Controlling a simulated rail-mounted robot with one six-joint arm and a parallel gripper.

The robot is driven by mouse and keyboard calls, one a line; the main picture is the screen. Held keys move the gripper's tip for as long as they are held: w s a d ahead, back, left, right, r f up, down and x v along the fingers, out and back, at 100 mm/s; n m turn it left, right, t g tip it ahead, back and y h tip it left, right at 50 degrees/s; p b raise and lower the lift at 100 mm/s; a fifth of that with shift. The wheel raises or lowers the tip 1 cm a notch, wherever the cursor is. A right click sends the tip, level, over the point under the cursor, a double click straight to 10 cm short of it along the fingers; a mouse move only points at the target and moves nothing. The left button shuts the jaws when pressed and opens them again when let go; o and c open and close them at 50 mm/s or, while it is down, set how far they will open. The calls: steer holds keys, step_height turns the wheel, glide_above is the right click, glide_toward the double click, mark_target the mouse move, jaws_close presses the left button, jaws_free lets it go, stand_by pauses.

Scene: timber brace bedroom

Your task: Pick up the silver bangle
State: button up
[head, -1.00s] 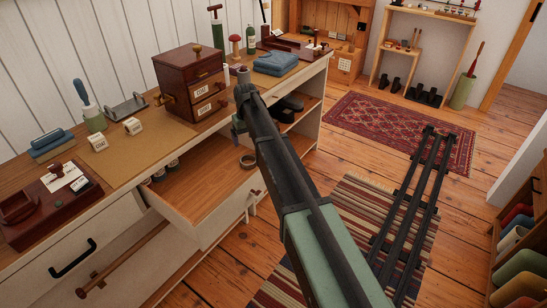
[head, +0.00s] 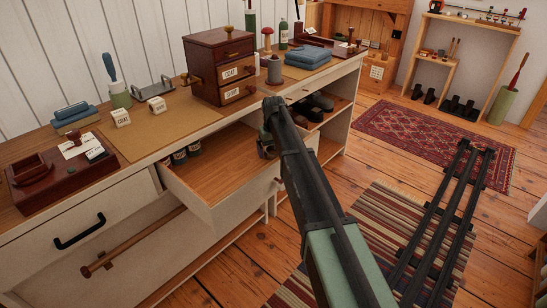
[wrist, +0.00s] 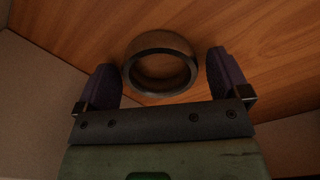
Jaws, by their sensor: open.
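The silver bangle (wrist: 160,43) shows in the wrist view as a dull metal ring on the wooden floor of the open drawer (head: 215,165). My gripper (wrist: 160,66) is open, with one dark finger on each side of the bangle. A small gap shows between each finger and the ring, and I cannot tell how far the fingertips are above the drawer floor. In the head view my gripper (head: 266,148) is at the drawer's right end, and the bangle is hidden behind my arm.
The drawer's pale walls (wrist: 25,95) stand close to my gripper. Several small jars (head: 180,156) are at the drawer's left end. A dark wooden box (head: 220,65) stands on the desktop above. Shoes (head: 318,103) sit on a shelf to the right.

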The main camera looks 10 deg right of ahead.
steer(key=c, duration=1)
steer(key=shift+r, duration=0.15)
step_height(320, 180, up, 20)
steer(key=p, duration=2)
